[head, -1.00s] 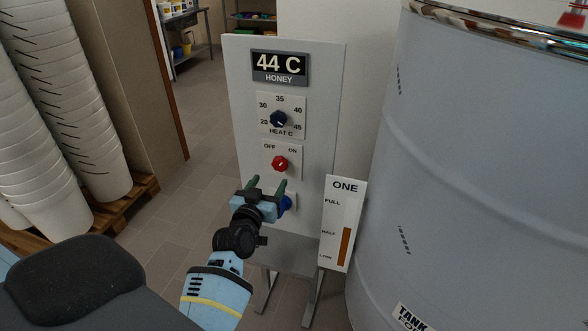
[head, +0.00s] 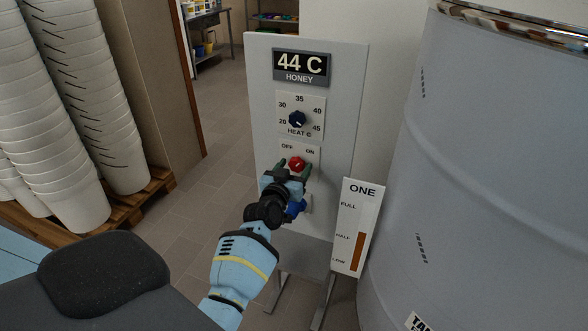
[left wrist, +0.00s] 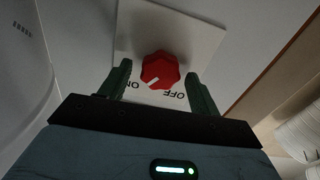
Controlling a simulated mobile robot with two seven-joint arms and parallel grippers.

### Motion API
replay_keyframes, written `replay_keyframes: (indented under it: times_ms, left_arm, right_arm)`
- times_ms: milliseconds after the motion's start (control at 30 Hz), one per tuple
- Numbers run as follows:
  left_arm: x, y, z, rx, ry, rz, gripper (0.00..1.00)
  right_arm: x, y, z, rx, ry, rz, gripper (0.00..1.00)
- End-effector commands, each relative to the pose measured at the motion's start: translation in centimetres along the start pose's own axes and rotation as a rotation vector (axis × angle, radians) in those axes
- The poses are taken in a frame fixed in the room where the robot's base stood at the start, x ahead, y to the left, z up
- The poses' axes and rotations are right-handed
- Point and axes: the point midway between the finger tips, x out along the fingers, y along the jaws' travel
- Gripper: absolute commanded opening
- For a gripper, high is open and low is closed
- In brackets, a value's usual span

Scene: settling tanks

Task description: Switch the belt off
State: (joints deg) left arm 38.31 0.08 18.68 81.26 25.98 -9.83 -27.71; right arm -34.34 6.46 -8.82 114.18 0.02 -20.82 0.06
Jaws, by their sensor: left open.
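The red belt knob (head: 297,163) sits on a white plate marked OFF at left and ON at right, on the grey control panel (head: 345,110). In the left wrist view the red knob (left wrist: 160,68) shows upside down, its white pointer line towards ON. My left gripper (head: 294,169) is open at the knob; in the left wrist view its two green fingers (left wrist: 159,85) stand either side of it with gaps. I cannot tell how far the tips reach past the knob's face. My right gripper is not in view.
Above are a dark heat dial (head: 297,119) and a 44 C honey display (head: 301,66). A blue control (head: 296,208) below is partly hidden by my gripper. A level gauge (head: 354,228) and a large tank (head: 480,170) stand right; stacked white buckets (head: 45,110) stand left.

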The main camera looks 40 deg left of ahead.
Motion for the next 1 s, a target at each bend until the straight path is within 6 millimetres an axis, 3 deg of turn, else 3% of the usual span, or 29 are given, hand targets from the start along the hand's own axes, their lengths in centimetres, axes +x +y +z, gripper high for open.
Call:
replay_keyframes:
  times_ms: [133, 467, 767, 1000]
  left_arm:
    - [-0.02, 0.00, -0.01, 0.000, 0.000, 0.000, 0.61]
    - [-0.04, 0.01, 0.01, 0.000, 0.000, 0.000, 0.18]
    - [-0.05, 0.00, -0.04, -0.036, 0.000, 0.000, 0.18]
    - [-0.05, -0.03, -0.09, -0.169, -0.001, 0.001, 0.18]
  right_arm:
    - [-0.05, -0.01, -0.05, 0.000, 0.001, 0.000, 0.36]
    - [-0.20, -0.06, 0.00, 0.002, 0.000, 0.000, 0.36]
    - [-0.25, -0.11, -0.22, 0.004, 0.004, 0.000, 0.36]
    - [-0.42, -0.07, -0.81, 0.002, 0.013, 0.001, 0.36]
